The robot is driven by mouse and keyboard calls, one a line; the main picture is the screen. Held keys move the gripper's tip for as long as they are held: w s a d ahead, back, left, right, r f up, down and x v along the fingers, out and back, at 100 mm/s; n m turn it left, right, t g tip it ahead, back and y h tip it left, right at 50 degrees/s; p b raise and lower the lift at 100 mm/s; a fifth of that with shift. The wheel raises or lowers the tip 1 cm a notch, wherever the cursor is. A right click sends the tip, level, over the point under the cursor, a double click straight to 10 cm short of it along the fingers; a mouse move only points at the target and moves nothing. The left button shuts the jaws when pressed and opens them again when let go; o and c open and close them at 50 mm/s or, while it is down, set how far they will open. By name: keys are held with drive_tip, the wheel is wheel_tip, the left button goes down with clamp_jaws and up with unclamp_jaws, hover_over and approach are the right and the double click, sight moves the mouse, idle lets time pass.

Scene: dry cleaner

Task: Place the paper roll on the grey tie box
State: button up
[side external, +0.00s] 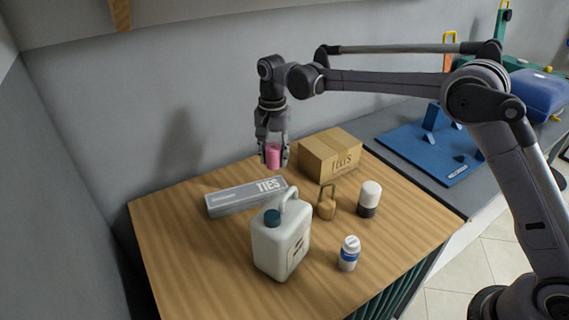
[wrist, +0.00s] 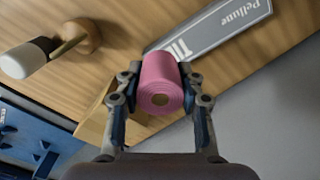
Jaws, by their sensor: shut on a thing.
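My gripper (side external: 273,155) is shut on a pink paper roll (side external: 273,157) and holds it in the air above the back of the wooden table. In the wrist view the paper roll (wrist: 161,84) sits between both fingers, its round end with a brown core facing the camera. The long grey tie box (side external: 246,197) lies flat on the table, below and to the left of the roll in the side view. In the wrist view the tie box (wrist: 212,30) lies beyond the roll, which partly covers it.
A brown cardboard box (side external: 329,158) stands right of my gripper. A white jug (side external: 281,240) stands in front of the tie box. A wooden weight-like object (side external: 326,204), a white-and-dark cylinder (side external: 369,199) and a white bottle (side external: 348,254) stand rightward. The table's left part is clear.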

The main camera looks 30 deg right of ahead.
drive_tip(key=w+d+r, duration=0.1)
drive_tip(key=w+d, duration=0.1)
drive_tip(key=d, duration=0.6)
hover_over(256, 187)
wheel_tip(256, 187, down, 7)
drive_tip(key=shift+r, duration=0.1)
drive_tip(key=shift+f, duration=2)
drive_tip(key=shift+f, duration=0.15)
drive_tip(key=o, duration=1.2)
drive_tip(key=shift+c, duration=0.2)
